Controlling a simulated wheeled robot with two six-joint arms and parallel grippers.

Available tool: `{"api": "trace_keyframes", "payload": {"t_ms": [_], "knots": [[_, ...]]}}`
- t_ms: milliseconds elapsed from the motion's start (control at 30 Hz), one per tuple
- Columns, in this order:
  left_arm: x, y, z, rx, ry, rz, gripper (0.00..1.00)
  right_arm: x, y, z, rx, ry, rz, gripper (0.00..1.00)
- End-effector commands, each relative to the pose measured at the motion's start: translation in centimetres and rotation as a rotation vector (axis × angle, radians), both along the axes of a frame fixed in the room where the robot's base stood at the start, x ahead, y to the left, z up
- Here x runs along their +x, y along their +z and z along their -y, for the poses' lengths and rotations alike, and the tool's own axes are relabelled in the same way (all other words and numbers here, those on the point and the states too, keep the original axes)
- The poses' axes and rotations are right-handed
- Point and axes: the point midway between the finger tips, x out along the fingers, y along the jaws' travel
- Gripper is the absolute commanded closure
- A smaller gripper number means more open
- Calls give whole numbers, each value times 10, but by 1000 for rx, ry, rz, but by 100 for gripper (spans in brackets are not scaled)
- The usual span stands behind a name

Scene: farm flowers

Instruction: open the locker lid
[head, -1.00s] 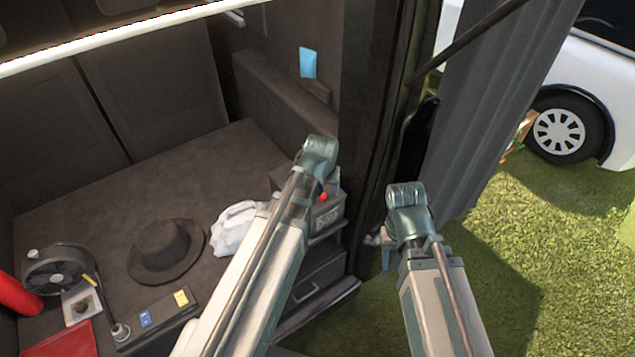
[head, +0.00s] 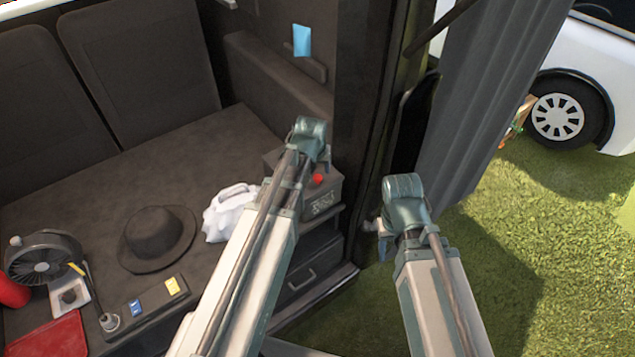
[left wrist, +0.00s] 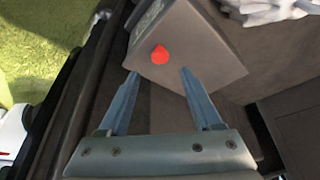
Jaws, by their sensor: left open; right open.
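The locker is a small grey box (head: 322,205) with a red knob (head: 318,179) on it, at the right end of the van's dark deck. Its lid looks shut. In the left wrist view the grey box (left wrist: 185,45) and its red knob (left wrist: 160,54) lie just beyond my fingertips. My left gripper (left wrist: 158,72) is open, its two blue fingers pointing at the box on either side of the knob, with nothing between them. In the head view my left arm hides part of the box. My right gripper (head: 383,245) is open, outside the van to the right of the box.
A white bag (head: 230,212), a dark hat (head: 155,237), a fan (head: 42,262) and a red flat item (head: 48,337) lie on the deck. A drawer (head: 300,282) is below the box. The door post and grey curtain (head: 480,110) stand right; grass is beyond.

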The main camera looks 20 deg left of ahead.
Motion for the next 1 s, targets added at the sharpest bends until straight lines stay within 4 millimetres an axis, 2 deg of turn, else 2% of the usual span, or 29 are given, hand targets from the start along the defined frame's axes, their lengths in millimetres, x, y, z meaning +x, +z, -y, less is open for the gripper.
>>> {"api": "trace_keyframes", "payload": {"t_ms": [33,400,800,1000], "knots": [[5,-15,0,0,0,0,34,0,-15,0,0,0,0,50],[24,-61,-3,0,0,0,34,0,-61,0,0,0,0,50],[26,-64,-3,0,0,0,34,0,-64,0,0,0,0,50],[26,-64,-3,0,0,0,70,0,-64,0,0,0,0,50]]}}
